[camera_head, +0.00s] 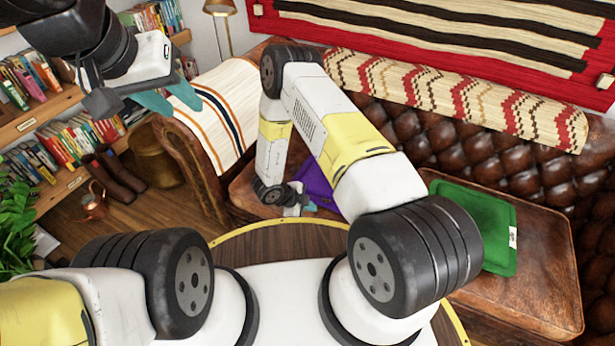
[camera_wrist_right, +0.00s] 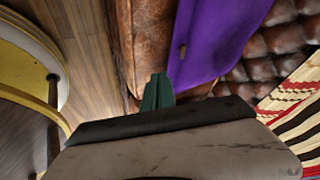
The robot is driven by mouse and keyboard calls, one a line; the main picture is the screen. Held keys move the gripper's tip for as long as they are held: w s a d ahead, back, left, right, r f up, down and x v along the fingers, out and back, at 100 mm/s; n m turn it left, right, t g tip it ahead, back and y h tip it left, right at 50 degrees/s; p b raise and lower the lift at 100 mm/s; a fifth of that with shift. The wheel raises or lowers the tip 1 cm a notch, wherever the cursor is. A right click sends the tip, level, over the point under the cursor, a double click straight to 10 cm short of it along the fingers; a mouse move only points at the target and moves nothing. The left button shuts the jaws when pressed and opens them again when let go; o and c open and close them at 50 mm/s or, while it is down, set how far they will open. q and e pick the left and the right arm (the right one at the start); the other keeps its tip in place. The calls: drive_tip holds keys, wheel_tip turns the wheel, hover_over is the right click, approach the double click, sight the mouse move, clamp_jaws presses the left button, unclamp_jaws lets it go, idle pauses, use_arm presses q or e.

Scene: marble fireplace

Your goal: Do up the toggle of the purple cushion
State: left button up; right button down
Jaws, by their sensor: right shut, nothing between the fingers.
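The purple cushion (camera_head: 317,184) lies on the leather sofa seat, largely hidden behind my right arm in the head view. In the right wrist view the cushion (camera_wrist_right: 222,38) shows as a flat purple surface. A small brownish oblong piece (camera_wrist_right: 182,51), which looks like the toggle, sits near its left edge; I cannot tell whether a loop is around it. My right gripper (camera_wrist_right: 157,78) has its teal fingers together and empty, just below the cushion's lower left corner in that view. In the head view the right gripper (camera_head: 309,207) is beside the cushion. My left gripper (camera_head: 185,107) is open and empty, high at the left.
A green cushion (camera_head: 475,226) lies on the seat to the right. The brown leather sofa (camera_head: 540,265) has a tufted back and a striped throw on its left arm. Bookshelves, boots and a copper can (camera_head: 94,206) stand at the left, with open wooden floor between.

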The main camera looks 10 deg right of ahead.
sight(329, 206)
drive_tip(key=x, duration=0.3)
drive_tip(key=w+x, duration=0.1)
drive_tip(key=x, duration=0.2)
drive_tip(key=w+r+x, duration=0.1)
drive_tip(key=x, duration=0.2)
drive_tip(key=shift+d, duration=0.15)
drive_tip(key=shift+w+d, duration=0.35)
drive_tip(key=shift+w, duration=0.3)
